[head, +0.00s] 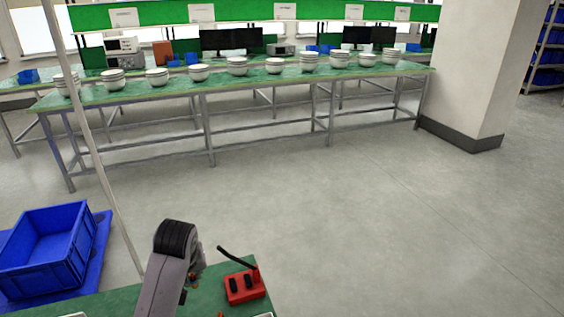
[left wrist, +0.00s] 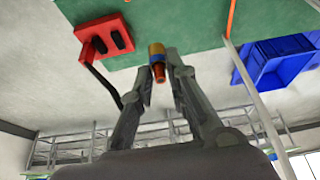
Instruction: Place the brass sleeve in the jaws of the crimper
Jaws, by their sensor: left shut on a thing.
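The crimper is a red block with black parts on top and a long black lever; it stands on the green bench at the bottom of the head view (head: 246,288) and at the upper left of the left wrist view (left wrist: 103,38). My left gripper (head: 194,276) is just left of it in the head view. In the left wrist view its fingers (left wrist: 160,70) are shut on the brass sleeve (left wrist: 156,50), which has a blue band and a coppery end. The sleeve is apart from the crimper. My arm hides much of the gripper in the head view. My right gripper is not in view.
A blue crate (head: 45,250) lies to the left of the green bench top (head: 110,303), with a pale post between them. An orange strip (left wrist: 231,18) shows near the bench edge. A long table (head: 300,76) with several bowl stacks stands far off, across open floor.

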